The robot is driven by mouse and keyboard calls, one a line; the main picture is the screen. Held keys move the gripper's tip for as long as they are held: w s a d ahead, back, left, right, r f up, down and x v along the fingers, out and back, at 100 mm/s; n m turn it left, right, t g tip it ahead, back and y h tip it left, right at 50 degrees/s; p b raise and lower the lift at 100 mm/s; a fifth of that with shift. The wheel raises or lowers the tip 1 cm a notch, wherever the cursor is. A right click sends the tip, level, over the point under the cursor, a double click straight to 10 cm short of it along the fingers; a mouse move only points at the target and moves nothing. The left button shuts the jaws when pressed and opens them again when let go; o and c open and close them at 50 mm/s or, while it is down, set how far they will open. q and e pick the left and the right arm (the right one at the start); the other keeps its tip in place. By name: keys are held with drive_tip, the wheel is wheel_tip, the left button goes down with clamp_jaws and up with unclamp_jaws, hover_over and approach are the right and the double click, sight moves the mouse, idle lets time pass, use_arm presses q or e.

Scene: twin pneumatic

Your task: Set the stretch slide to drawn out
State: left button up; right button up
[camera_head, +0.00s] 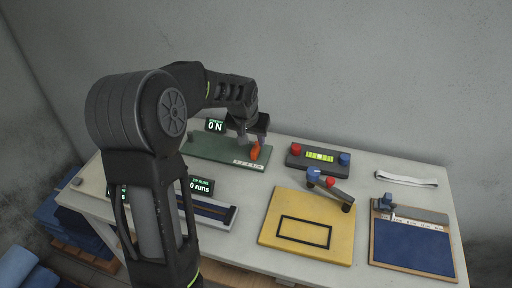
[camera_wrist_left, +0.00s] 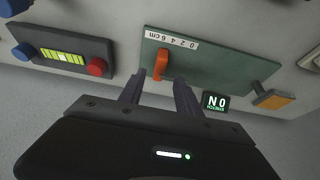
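The stretch slide is an orange upright tab (camera_head: 255,151) at the right part of a green board (camera_head: 222,154), beside a white cm scale (camera_head: 247,164). In the left wrist view the orange tab (camera_wrist_left: 160,64) stands between the fingertips, and the scale (camera_wrist_left: 172,39) lies just beyond it. A small display (camera_head: 215,126) behind the board reads 0 N. My left gripper (camera_head: 250,139) is at the tab; its two fingers (camera_wrist_left: 161,77) are spread to either side of it. Whether a finger touches the tab is unclear. My right gripper is not in view.
A dark box with red and blue buttons (camera_head: 318,158) stands right of the board. A yellow panel (camera_head: 280,215), a blue pad on a wooden board (camera_head: 413,244) and a white strip (camera_head: 405,179) lie farther right. My left arm hides the table's left part.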

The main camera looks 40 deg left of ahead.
sight(255, 148)
use_arm(q)
drive_tip(key=p+x, duration=0.1)
drive_tip(key=x, duration=0.6)
drive_tip(key=shift+a+f, duration=0.1)
drive_tip(key=shift+f, duration=0.1)
drive_tip(key=shift+c, duration=0.3)
clamp_jaws()
idle(0.9)
